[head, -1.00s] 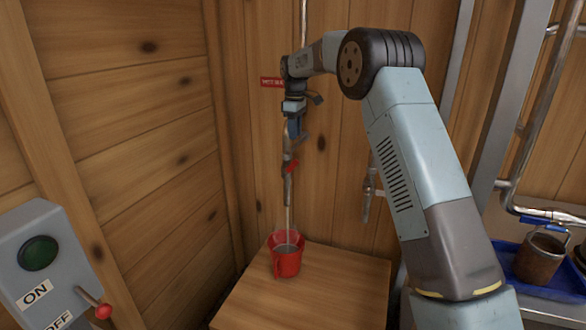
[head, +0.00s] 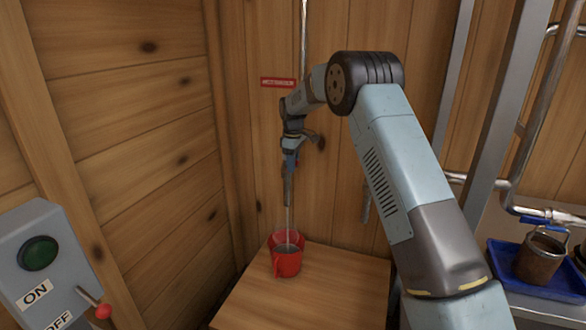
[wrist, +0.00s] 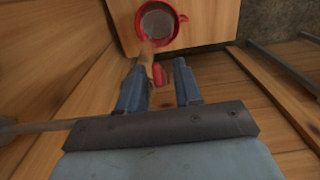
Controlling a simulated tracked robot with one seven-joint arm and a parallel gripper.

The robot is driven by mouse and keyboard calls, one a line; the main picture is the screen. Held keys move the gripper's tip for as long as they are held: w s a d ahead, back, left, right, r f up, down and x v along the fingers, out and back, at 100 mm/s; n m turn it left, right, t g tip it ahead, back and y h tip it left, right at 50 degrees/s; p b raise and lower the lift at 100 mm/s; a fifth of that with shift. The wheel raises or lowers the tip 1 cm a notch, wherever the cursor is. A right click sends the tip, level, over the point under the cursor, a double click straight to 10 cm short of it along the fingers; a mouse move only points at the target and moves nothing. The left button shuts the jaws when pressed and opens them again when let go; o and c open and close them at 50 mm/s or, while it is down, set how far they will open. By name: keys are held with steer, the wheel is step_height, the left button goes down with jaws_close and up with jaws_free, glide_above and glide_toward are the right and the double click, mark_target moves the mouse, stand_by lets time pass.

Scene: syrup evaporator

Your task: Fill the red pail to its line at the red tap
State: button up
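The red pail (head: 288,264) stands upright on the wooden stand under the tap spout (head: 287,190). A thin stream (head: 288,222) runs from the spout into it. Greyish liquid (wrist: 158,22) shows inside the pail in the wrist view, within the red rim (wrist: 166,43). I cannot make out the fill line. My gripper (head: 290,158) is at the tap, above the spout. In the wrist view its fingers (wrist: 160,78) are apart, with the red tap handle (wrist: 159,76) between them. A gap shows on the handle's right side.
The wooden stand (head: 320,295) has bare room right of the pail. A control box (head: 45,260) with ON and OFF labels and a red-knobbed lever is at left. A second spout (head: 366,203) hangs behind my arm. At right, a blue tray (head: 510,278) holds a brown pot (head: 540,260).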

steer(key=shift+f, duration=0.85)
jaws_close()
